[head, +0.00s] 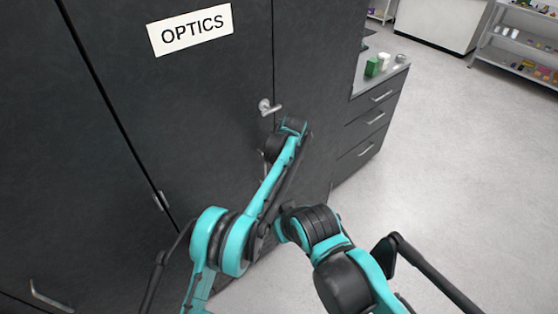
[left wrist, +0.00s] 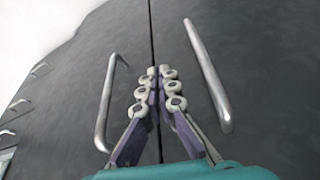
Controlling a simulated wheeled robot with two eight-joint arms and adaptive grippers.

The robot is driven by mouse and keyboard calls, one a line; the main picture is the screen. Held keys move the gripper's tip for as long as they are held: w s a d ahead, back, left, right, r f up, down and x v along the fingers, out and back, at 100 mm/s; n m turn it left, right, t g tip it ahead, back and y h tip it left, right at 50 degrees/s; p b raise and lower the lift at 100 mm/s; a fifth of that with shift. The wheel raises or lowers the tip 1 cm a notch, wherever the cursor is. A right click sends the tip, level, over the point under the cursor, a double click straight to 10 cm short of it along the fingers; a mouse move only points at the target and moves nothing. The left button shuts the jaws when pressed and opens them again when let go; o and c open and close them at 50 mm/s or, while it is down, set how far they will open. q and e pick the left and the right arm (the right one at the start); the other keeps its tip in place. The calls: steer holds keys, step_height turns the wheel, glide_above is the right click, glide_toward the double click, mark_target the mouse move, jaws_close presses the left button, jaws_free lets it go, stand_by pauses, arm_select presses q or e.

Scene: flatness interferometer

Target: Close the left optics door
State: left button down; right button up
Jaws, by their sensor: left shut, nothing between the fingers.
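The left optics door (head: 190,100) is a dark grey panel with a white OPTICS label (head: 190,29). It looks about flush with the panel right of it; a small gap cannot be ruled out. Its metal handle (head: 268,107) is near its right edge, partly hidden by my left arm. In the left wrist view, which looks turned over, two bar handles (left wrist: 208,75) (left wrist: 112,100) flank a thin dark seam between the panels. My left gripper (left wrist: 162,72) is shut and empty over this seam, between the handles; contact cannot be told. My right gripper is not seen.
A dark drawer unit (head: 365,130) stands right of the cabinet, with a green box (head: 372,67) on top. Shelves (head: 515,45) stand at the far right. The pale floor (head: 450,160) is clear on the right. My other arm crosses the lower middle.

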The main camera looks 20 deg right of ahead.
arm_select(q)
steer(key=p+v, duration=0.2)
steer(key=v, duration=0.7)
steer(key=shift+w+d+r, duration=0.2)
steer(key=shift+d, duration=0.1)
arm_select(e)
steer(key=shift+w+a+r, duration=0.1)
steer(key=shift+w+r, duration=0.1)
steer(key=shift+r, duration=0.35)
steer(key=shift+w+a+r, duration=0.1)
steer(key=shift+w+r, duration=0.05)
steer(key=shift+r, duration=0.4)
